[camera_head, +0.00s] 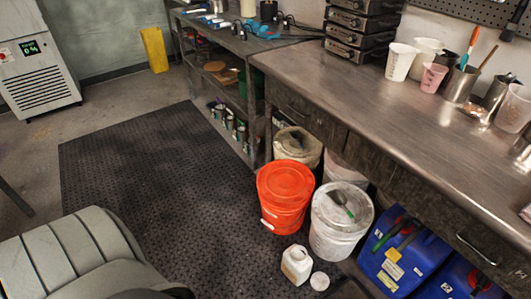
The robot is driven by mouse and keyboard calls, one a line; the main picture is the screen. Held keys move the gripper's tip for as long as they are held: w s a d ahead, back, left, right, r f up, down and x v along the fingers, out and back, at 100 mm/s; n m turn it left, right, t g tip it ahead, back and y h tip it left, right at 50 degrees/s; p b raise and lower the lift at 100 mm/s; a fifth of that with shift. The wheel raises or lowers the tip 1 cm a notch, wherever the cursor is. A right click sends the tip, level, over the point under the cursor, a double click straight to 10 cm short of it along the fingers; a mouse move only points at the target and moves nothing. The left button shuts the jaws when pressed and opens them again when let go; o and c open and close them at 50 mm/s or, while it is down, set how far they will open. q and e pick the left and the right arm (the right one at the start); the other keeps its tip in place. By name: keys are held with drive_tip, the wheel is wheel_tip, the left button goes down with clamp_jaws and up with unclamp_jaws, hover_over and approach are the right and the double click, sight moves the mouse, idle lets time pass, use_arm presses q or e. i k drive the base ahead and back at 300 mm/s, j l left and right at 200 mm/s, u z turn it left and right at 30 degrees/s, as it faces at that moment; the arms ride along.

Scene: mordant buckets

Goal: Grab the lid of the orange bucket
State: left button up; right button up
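The orange bucket (284,213) stands on the dark floor mat, in front of the workbench. Its round orange lid (285,183) lies on top and covers the opening. A white label patch shows low on the bucket's side. Neither of my grippers can be made out in the head view, so nothing is seen touching the lid or the bucket.
A white bucket (335,236) with a scoop on its lid stands to the right, and another bucket (297,146) behind. A white jar (296,263) is in front. Blue containers (405,252) sit under the workbench (400,105). The mat (150,165) is clear to the left.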

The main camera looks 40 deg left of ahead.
sight(284, 184)
drive_tip(key=j+z, duration=0.25)
drive_tip(key=j, duration=0.6)
drive_tip(key=j+z, duration=0.25)
drive_tip(key=j, duration=0.6)
drive_tip(key=k+j+z, duration=0.1)
drive_tip(key=j+z, duration=0.2)
drive_tip(key=j, duration=0.55)
